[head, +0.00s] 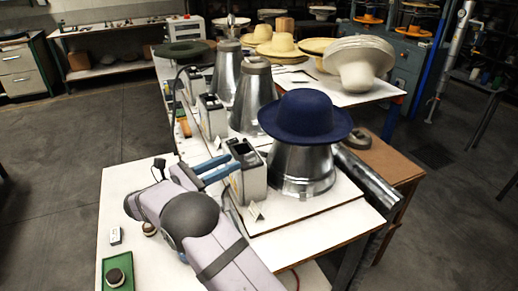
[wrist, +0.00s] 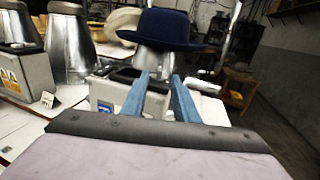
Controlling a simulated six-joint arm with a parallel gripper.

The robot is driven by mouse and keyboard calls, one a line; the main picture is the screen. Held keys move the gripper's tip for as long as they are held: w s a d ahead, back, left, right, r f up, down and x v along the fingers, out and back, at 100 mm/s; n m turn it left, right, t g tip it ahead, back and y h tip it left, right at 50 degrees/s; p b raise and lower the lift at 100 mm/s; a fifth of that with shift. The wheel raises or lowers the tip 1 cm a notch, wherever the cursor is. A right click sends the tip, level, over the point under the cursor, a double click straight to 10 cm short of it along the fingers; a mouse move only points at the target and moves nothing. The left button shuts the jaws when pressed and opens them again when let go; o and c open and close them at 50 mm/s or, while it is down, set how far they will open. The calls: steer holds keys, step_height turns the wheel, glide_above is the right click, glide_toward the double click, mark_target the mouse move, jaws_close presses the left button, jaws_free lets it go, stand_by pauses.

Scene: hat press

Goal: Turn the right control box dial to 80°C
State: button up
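The nearest control box (head: 248,182) is a pale box with a dark top, beside the metal cone under the blue hat. It also shows in the wrist view (wrist: 105,97), at the right of another box. My gripper (head: 231,164) has two blue fingers, which reach toward this box's upper left side in the head view. In the wrist view the fingers of my gripper (wrist: 160,76) are spread apart with nothing seen held between them. Whether they touch the box, I cannot tell. The dial and its temperature reading are hidden or too small to make out.
A blue felt hat (head: 305,116) sits on a metal cone (head: 300,170) close to the box. More control boxes (head: 212,118) and cones stand farther back on the white table. A green tray (head: 118,274) lies at the front left. A small white card stands by the box.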

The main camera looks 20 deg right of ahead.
mark_target(259, 155)
steer(key=p+x, duration=0.3)
steer(key=x, duration=0.9)
jaws_close()
